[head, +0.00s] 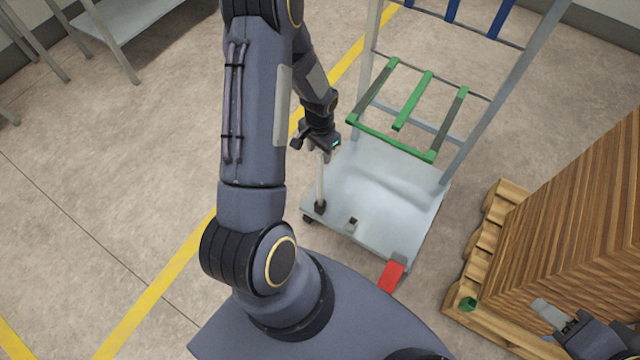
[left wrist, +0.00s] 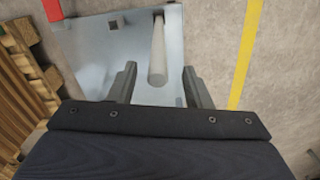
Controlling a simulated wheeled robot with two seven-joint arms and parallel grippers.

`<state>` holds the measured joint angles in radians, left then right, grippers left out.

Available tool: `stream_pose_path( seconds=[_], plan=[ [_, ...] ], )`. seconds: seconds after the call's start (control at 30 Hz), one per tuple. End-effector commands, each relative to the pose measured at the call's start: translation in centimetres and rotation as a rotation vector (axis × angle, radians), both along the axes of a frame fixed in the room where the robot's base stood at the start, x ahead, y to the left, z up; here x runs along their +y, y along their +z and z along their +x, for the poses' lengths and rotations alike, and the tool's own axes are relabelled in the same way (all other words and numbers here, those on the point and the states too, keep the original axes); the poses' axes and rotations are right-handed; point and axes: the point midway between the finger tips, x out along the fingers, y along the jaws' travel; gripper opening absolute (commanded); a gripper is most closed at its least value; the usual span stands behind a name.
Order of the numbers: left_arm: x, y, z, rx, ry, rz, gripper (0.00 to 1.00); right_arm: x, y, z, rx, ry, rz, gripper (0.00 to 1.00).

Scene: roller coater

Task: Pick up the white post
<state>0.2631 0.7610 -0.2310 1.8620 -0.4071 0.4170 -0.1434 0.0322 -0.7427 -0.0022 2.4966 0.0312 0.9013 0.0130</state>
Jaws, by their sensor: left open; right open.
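The white post (head: 320,181) stands upright at the near left corner of the grey cart platform (head: 375,205), in a dark socket. My left gripper (head: 318,150) is just above its top and covers that top in the head view. In the left wrist view the post (left wrist: 157,54) shows between the two open fingers of my left gripper (left wrist: 159,70), with space on both sides. I cannot tell whether its top is within the finger depth. My right gripper (head: 558,318) is open at the lower right, away from the post, and only partly in view.
The cart has a tall grey frame with green bars (head: 411,100) behind the post. An empty dark socket (head: 351,222) and a red piece (head: 391,275) are at its near edge. A wooden pallet (head: 497,205) with stacked boards (head: 565,220) stands at right.

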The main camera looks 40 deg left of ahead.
Motion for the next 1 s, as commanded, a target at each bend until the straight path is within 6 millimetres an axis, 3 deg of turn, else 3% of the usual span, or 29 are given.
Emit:
stream_pose_path(
  seconds=[0.3,0.63,0.9,1.0],
  plan=[
    [-0.2,-4.5,0.2,0.001,0.002,-0.001,0.45,0.0,-0.7,0.0,0.000,0.000,0.000,0.41],
    [-0.2,-5.1,0.2,-0.001,0.001,0.000,0.44,0.0,-0.7,0.0,0.000,0.000,0.000,0.41],
    [-0.2,-5.1,0.2,-0.001,0.001,-0.001,0.08,0.0,-0.7,0.0,0.000,0.000,0.000,0.41],
    [-0.2,-5.1,0.2,-0.001,0.001,-0.001,0.00,0.0,-0.7,0.0,0.000,0.000,0.000,0.41]
  ],
)
